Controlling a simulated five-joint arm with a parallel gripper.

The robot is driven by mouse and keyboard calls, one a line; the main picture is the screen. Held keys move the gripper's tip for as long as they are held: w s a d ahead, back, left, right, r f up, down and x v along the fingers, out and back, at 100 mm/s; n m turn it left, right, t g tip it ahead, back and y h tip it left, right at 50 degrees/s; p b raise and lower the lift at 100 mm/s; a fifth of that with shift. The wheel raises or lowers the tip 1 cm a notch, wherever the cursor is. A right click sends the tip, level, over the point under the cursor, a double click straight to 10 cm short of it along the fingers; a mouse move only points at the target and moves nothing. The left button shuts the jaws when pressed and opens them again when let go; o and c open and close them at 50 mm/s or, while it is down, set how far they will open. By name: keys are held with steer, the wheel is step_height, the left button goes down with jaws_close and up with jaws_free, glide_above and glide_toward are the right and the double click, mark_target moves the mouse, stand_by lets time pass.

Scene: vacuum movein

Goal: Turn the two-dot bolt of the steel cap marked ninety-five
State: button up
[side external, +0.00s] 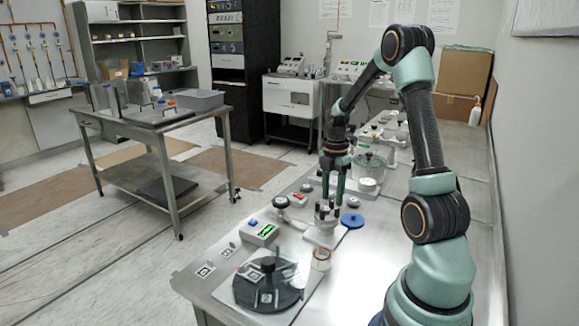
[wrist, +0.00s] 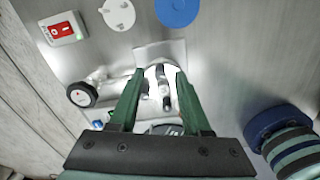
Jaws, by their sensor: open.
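My gripper (side external: 332,199) points straight down over a small steel fitting (side external: 324,228) on the bench. In the wrist view, my gripper (wrist: 160,73) is open, with one green finger on each side of the fitting's pale top (wrist: 153,74). Dark bolt-like parts (wrist: 165,102) show between the fingers. I cannot tell whether the fingers touch anything. No number or dots are readable, so I cannot tell which part is the cap marked ninety-five or its two-dot bolt. My gripper's palm hides the near part of the fitting.
A blue disc (side external: 352,220) lies beside the fitting. A red switch box (wrist: 62,30), a round black-rimmed part (wrist: 82,94) and a white disc (wrist: 118,13) are nearby. A box with a green display (side external: 262,233) and a dark round flange (side external: 250,292) stand toward the bench's near end.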

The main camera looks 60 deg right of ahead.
steer(key=shift+f, duration=0.35)
jaws_close()
steer(key=shift+m, duration=2.9)
jaws_free()
